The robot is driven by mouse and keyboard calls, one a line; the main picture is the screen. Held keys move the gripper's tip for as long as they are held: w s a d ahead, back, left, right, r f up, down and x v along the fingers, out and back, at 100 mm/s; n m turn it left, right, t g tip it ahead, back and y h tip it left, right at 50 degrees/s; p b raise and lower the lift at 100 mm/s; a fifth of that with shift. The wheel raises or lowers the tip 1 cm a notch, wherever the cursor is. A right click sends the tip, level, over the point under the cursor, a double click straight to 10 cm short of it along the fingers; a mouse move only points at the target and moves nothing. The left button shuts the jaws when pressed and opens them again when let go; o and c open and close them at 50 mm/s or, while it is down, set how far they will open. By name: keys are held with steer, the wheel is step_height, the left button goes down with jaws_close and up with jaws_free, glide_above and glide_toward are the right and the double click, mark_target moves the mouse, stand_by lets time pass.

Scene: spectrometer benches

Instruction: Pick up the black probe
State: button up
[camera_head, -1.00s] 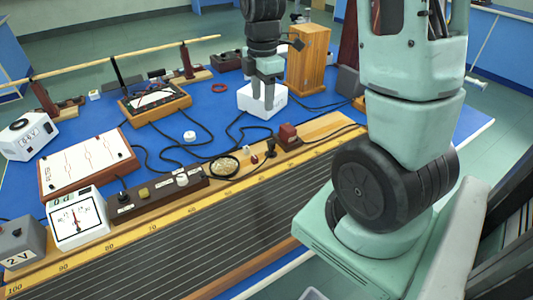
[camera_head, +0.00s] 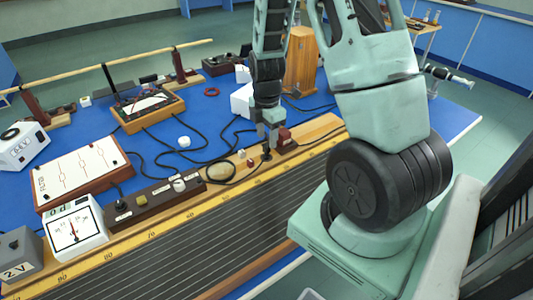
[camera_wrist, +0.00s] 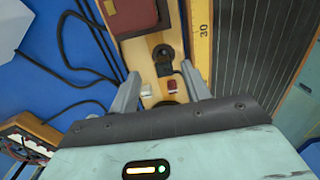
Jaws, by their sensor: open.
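The black probe (camera_head: 267,154) stands upright on the wooden board along the front of the bench, just left of a dark red block. In the head view my gripper (camera_head: 269,138) is right above it, partly covering its top. In the wrist view the probe (camera_wrist: 163,54) appears from above as a dark round shape, a little beyond the fingertips. My gripper (camera_wrist: 161,84) is open there, with one finger on each side of the board and nothing held between them.
The dark red block (camera_head: 282,138) is close to the probe; it also fills the top of the wrist view (camera_wrist: 130,14). A white box (camera_head: 241,100) and black cables lie behind. A small white and a red knob sit between the fingers in the wrist view.

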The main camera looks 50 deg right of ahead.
mark_target(267, 145)
steer(key=f, duration=0.2)
steer(key=f+p, duration=0.1)
steer(key=f, duration=0.1)
steer(key=shift+s+a+f, duration=0.1)
steer(key=shift+s+a, duration=0.15)
steer(key=shift+a, duration=0.05)
steer(key=shift+f, duration=0.45)
jaws_close()
